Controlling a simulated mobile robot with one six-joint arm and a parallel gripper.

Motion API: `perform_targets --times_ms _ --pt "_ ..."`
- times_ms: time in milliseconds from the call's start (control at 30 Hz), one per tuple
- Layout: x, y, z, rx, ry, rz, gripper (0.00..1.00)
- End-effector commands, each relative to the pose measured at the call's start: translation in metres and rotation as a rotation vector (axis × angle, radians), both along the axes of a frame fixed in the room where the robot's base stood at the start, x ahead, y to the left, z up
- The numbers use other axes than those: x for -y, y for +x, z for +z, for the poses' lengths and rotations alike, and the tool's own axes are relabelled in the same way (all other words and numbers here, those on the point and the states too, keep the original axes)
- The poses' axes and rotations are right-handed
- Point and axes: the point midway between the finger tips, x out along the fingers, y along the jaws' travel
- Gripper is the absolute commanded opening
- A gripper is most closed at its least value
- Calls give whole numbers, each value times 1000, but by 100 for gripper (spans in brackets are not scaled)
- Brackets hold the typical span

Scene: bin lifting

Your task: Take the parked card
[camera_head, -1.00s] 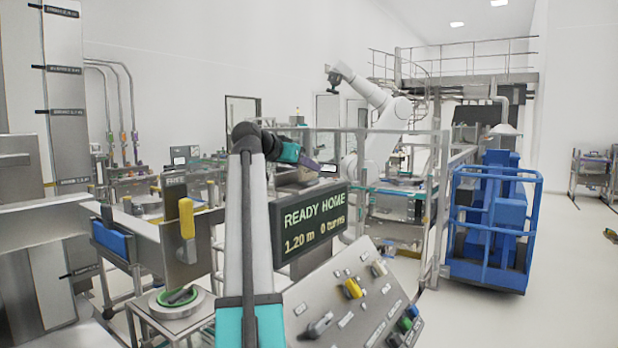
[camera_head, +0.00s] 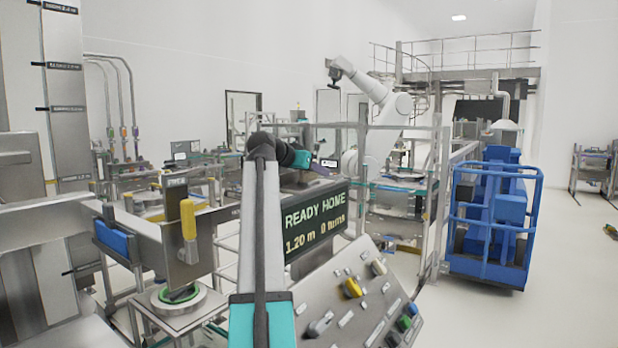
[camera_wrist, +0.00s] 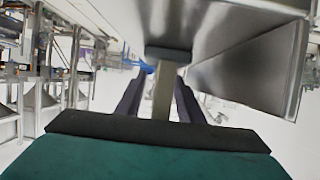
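My gripper (camera_wrist: 158,98) shows in the wrist view with two dark purple fingers standing apart. In the head view my gripper (camera_head: 319,169) is small and partly hidden behind the display and my own arm. A small black-and-white label (camera_head: 329,163) shows near its fingertips. No card can be told with certainty.
A dark display (camera_head: 315,222) reads "READY HOME", "1.20 m" and "0 turns". A sloped control panel (camera_head: 340,303) with coloured knobs is below it. A metal plate with a yellow handle (camera_head: 188,220) stands left. A blue cage (camera_head: 495,265) is right, beside open floor.

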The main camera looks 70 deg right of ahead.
Motion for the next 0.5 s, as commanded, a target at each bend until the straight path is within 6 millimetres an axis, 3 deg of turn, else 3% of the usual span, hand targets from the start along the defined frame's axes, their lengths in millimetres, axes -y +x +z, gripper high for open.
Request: perform_targets --times_ms 367,500 --pt "0 -1 0 -1 0 -2 33" --pt "0 -1 0 0 0 -1 9"
